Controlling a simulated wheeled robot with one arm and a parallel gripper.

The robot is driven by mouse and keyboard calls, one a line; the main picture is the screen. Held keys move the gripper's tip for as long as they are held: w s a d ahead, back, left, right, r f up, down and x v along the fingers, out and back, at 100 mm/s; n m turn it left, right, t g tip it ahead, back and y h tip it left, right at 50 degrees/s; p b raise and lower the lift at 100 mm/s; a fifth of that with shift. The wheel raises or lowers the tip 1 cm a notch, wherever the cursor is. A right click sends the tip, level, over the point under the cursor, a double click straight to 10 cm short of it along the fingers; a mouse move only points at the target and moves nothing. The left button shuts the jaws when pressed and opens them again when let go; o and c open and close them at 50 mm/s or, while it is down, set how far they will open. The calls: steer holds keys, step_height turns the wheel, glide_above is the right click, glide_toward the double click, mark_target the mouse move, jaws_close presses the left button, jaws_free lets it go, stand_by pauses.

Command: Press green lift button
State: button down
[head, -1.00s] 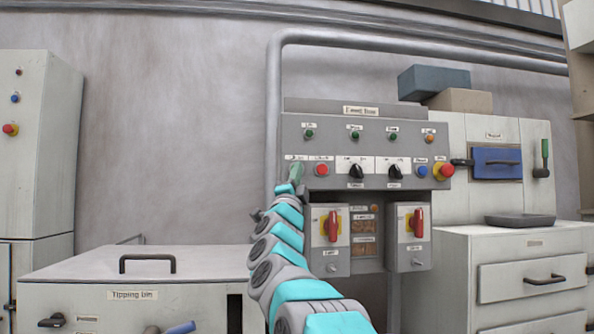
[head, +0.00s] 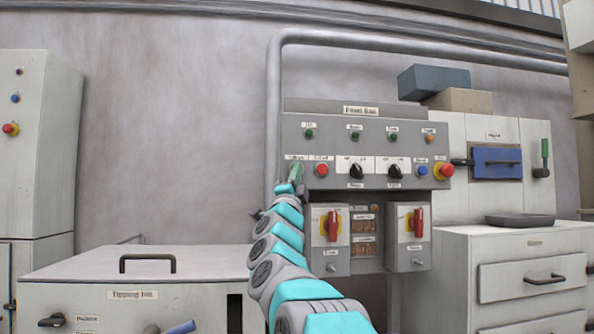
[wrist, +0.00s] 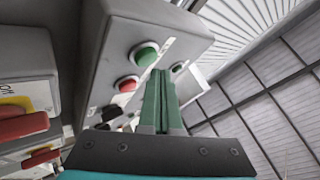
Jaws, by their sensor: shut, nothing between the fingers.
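The control panel (head: 440,188) is a grey box on the wall with lamps, buttons and knobs. A green button (wrist: 145,54) shows in the wrist view just beyond my gripper's tips, beside a red button (wrist: 127,84). In the head view the red button (head: 321,170) is clear, and the green button is hidden behind my gripper (head: 296,172). My gripper has green fingers (wrist: 160,75), shut with nothing between them, at the panel's lower left. I cannot tell whether the tips touch the green button.
Two isolator boxes with red handles (head: 332,226) (head: 418,223) hang under the panel. A tipping bin (head: 200,262) stands at lower left. A red emergency button (head: 443,171) is at the panel's right end. A drawer cabinet (head: 470,262) stands at right.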

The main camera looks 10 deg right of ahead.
steer(key=shift+w, duration=0.1)
stand_by(0.5)
steer(key=shift+w, duration=0.35)
steer(key=shift+w+p, duration=0.3)
stand_by(0.5)
steer(key=shift+s+b, duration=0.45)
steer(key=shift+s, duration=0.3)
steer(key=s+b, duration=0.2)
steer(key=s, duration=0.4)
stand_by(0.4)
